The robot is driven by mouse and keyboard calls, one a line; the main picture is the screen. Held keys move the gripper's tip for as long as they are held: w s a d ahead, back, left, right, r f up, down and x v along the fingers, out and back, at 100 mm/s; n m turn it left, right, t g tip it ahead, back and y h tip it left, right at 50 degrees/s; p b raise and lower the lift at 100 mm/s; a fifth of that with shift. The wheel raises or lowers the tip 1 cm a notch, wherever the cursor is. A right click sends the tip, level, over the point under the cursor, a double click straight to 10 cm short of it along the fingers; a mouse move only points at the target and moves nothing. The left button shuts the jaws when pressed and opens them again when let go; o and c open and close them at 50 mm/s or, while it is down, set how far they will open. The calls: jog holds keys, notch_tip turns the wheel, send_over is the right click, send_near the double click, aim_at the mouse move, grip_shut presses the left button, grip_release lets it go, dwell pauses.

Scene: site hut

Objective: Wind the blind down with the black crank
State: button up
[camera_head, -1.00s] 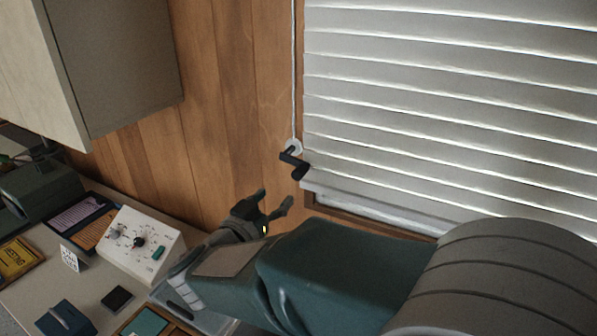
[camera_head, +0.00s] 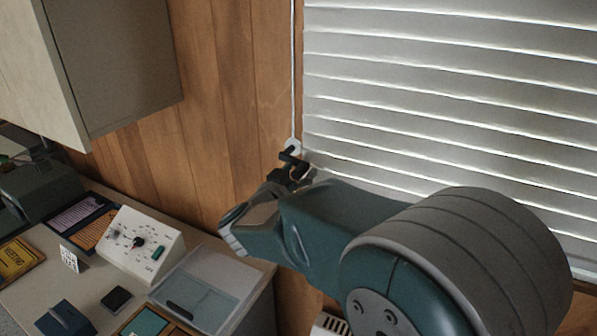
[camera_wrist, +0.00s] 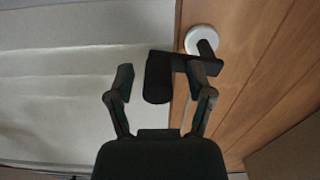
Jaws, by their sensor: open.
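The black crank (camera_head: 291,157) sits on a round white mount on the wood wall, just left of the blind. In the wrist view the crank's handle (camera_wrist: 158,78) hangs between the two fingers. My gripper (camera_wrist: 163,88) is open around the handle, with a gap to the left finger; the right finger is close to the crank arm, and I cannot tell if they touch. In the head view my gripper (camera_head: 294,174) is at the crank, partly hidden by my arm. The white slatted blind (camera_head: 450,100) covers most of the window, its lower part hidden behind my arm.
A desk at lower left holds a white control box (camera_head: 140,245), a clear tray (camera_head: 205,290) and several small items. A wall cabinet (camera_head: 115,60) hangs at upper left. A white cord (camera_head: 293,70) runs up the wall from the crank mount.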

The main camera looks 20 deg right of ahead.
grip_shut()
jog(key=shift+w+a+f+m, duration=0.15)
jog(key=shift+f+m, duration=0.35)
jog(key=shift+m, duration=0.6)
jog(key=shift+w+a+f+m, duration=0.1)
jog(key=shift+f+m, duration=0.4)
jog(key=shift+m, duration=0.6)
grip_release()
jog(key=shift+a, duration=0.1)
